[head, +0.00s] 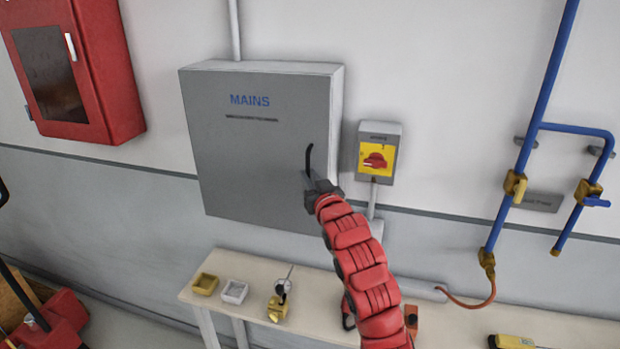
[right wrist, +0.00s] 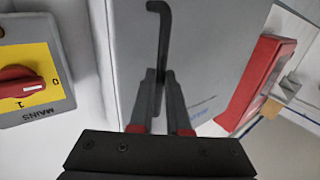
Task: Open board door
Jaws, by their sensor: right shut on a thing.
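The board is a large grey wall cabinet marked MAINS (head: 250,160), with its door flush in the head view. A thin black hooked handle (head: 308,155) stands at the right side of the door. My right gripper (head: 313,180) is at the handle's lower end, shut on it. In the right wrist view the handle (right wrist: 162,35) rises from between the two fingers of my right gripper (right wrist: 155,95), in front of the grey door (right wrist: 215,60). My left gripper does not show.
A yellow and grey switch box with a red knob (head: 376,160) is close to the right of the cabinet. A red wall cabinet (head: 110,90) hangs at the left. A bench (head: 330,285) with small trays stands below. Blue pipes (head: 530,140) run at the right.

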